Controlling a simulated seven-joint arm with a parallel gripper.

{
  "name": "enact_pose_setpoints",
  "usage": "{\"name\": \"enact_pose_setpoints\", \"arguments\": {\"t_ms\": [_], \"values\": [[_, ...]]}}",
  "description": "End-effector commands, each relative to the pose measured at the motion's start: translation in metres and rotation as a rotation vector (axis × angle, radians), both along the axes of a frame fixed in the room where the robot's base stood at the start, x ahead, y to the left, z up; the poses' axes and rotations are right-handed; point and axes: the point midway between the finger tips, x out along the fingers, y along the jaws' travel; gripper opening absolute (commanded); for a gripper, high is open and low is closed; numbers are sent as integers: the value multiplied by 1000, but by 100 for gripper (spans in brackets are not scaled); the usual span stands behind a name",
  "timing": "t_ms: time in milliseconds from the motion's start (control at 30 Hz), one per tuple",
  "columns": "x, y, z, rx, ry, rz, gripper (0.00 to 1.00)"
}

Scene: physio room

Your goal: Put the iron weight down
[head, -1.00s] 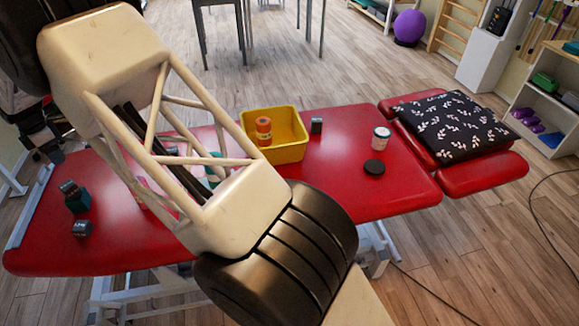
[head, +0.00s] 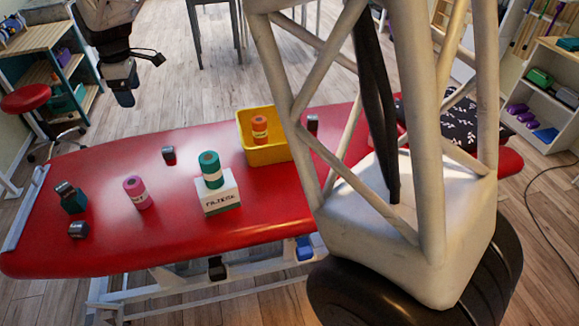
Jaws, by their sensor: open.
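Several small dark grey metal blocks that look like iron weights are on the red treatment table (head: 255,215). One weight (head: 169,155) stands alone near the back edge, one (head: 78,229) lies at the front left, and one (head: 312,122) is right of the yellow bin. Another dark block (head: 64,188) sits on top of a teal block (head: 75,203). I cannot tell which is the task's weight. My gripper (head: 123,98) is open, with nothing seen in it. In the picture it is above and left of the lone back weight, apart from every block.
The yellow bin (head: 264,155) holds an orange jar (head: 260,130). A red stool (head: 30,98) stands at the left.

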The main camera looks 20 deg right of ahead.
Motion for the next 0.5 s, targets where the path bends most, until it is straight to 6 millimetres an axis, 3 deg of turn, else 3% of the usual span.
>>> {"name": "enact_pose_setpoints", "arguments": {"t_ms": [100, 500], "values": [[-16, -39, 16, 9, -8, -94, 74], [-81, -153, 51, 45, -31, -412, 74]]}}
